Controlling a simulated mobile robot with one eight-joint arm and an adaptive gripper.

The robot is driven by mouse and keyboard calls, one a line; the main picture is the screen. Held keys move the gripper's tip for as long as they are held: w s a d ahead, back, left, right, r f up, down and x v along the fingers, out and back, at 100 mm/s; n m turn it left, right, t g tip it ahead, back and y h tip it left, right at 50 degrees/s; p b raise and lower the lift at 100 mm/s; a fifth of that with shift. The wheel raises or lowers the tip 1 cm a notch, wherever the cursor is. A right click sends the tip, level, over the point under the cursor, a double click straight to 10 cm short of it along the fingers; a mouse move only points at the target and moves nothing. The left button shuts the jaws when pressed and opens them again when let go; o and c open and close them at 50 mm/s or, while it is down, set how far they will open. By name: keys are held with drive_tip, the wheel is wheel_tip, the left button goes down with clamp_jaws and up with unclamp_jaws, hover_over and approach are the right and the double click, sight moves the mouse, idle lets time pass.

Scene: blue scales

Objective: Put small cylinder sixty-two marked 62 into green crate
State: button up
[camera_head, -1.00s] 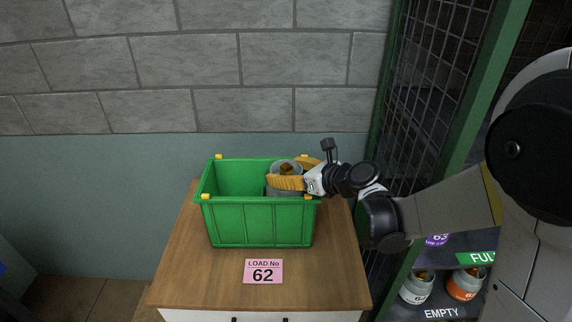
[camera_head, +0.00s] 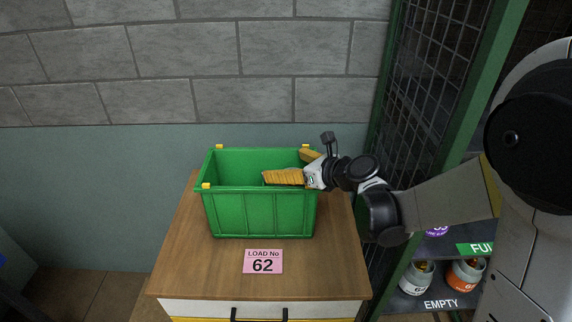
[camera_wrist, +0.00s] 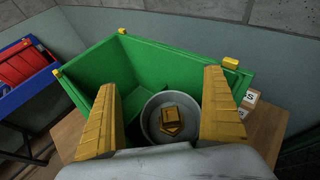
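The green crate (camera_head: 260,215) stands on a wooden-topped cabinet in the head view; it fills much of the wrist view (camera_wrist: 165,60). A small grey cylinder with a brass-coloured top (camera_wrist: 172,122) is inside the crate, below and between my fingers. Its number cannot be read, and the crate wall hides it in the head view. My gripper (camera_head: 285,167) reaches over the crate's right rim. In the wrist view its yellow fingers (camera_wrist: 160,82) are spread wide, with gaps between them and the cylinder.
A pink card reading "LOAD No 62" (camera_head: 263,261) lies in front of the crate on the cabinet top (camera_head: 200,270). A green-framed mesh cage (camera_head: 455,120) stands at right, with other cylinders (camera_head: 465,275) on its shelf. A blue container (camera_wrist: 30,90) is at left.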

drive_tip(key=shift+r+p, duration=0.3)
drive_tip(key=p+v, duration=0.1)
drive_tip(key=v, duration=0.3)
drive_tip(key=p+v, duration=0.1)
drive_tip(key=v, duration=0.3)
drive_tip(key=p+v, duration=0.1)
drive_tip(key=v, duration=0.3)
drive_tip(key=shift+r+p, duration=0.35)
drive_tip(key=shift+s+n, duration=0.2)
drive_tip(key=shift+n, duration=0.2)
drive_tip(key=s+d+n+g+h, duration=0.1)
drive_tip(key=s+d+n+h, duration=0.3)
drive_tip(key=s+n, duration=0.5)
drive_tip(key=s+d+n+g+h, duration=0.1)
drive_tip(key=s+d+n+h, duration=0.4)
drive_tip(key=n, duration=1.2)
drive_tip(key=s, duration=0.4)
drive_tip(key=shift+s+n+g, duration=0.3)
drive_tip(key=shift+g, duration=0.1)
drive_tip(key=shift+f, duration=0.1)
